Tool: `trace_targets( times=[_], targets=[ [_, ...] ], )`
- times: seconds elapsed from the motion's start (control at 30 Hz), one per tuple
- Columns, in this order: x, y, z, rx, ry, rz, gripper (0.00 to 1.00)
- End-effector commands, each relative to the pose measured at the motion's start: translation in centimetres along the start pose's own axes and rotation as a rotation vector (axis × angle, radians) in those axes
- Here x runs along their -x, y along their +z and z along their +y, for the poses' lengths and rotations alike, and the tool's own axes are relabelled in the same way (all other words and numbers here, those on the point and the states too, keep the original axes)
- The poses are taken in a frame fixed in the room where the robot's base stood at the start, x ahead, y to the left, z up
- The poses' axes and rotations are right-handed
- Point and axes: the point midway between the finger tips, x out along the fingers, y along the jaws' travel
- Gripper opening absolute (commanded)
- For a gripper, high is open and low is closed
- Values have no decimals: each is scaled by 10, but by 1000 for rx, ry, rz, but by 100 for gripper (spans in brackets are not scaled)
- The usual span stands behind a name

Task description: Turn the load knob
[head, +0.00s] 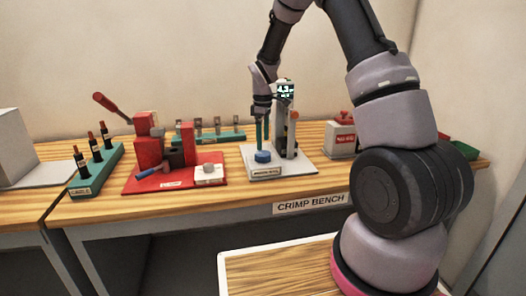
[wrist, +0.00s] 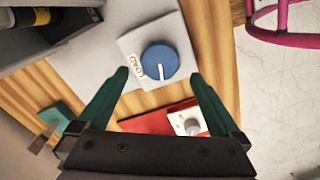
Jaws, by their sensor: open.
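The load knob is a round blue dial with a white pointer line, seen from above in the wrist view (wrist: 160,61). It sits on a light grey plate (wrist: 128,44) with the word LOAD beside it. In the head view the knob (head: 263,157) stands at the front of a grey tester base (head: 300,163). My gripper (wrist: 158,82) is open, with its two green fingers apart and the knob showing between and just beyond their tips. In the head view the gripper (head: 263,135) points down above the knob. I see no contact with the knob.
A tester column with a lit display (head: 286,91) stands close behind my gripper. A red crimp press (head: 150,140) on a red base is to the left, with a white knob box (head: 209,172). A red-topped box (head: 342,136) is to the right.

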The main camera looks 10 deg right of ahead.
Motion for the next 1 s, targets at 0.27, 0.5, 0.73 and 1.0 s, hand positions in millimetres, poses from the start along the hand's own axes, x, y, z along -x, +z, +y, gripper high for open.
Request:
trace_targets(
  times=[0.27,0.5,0.73,1.0],
  targets=[
    [-43,0,0,-2,-1,-1,100],
    [-52,0,0,-2,1,0,100],
    [-52,0,0,-2,1,0,81],
    [-51,0,0,-4,0,0,22]
  ],
)
